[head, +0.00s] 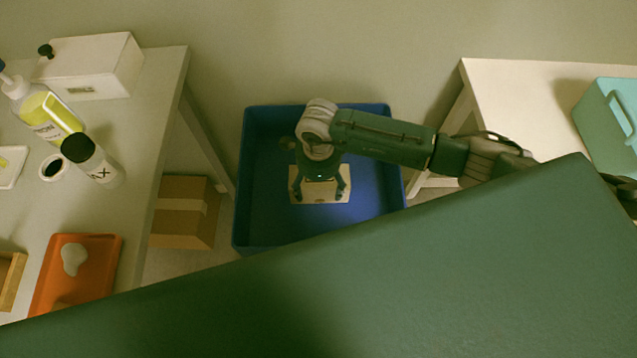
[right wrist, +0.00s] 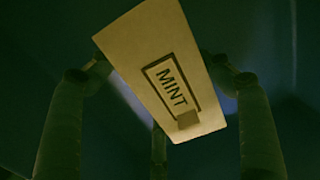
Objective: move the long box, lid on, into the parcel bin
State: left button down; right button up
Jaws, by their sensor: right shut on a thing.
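The long box (head: 318,196) is pale cream and shows below my right gripper in the head view, inside the outline of the blue parcel bin (head: 244,185). My right gripper (head: 321,190) points down and is shut on the box. In the right wrist view the box (right wrist: 163,70) lies between the fingers, slanted in the picture, with a dark-framed label reading MINT. Its top looks closed. I cannot tell whether the box touches the bin floor. My left gripper is out of view.
A left table (head: 150,120) bears a white box (head: 92,66), a yellow-green bottle (head: 48,115), a black-capped bottle (head: 92,160) and an orange tray (head: 105,250). A cardboard box (head: 183,212) stands beside the bin. A right table (head: 515,95) bears a teal container (head: 605,115).

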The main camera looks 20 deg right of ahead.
jog(key=o, duration=1.3)
jog(key=shift+c, duration=0.2)
jog(key=shift+r, duration=0.1)
jog(key=shift+r+p, duration=3.3)
jog(key=shift+r, duration=1.1)
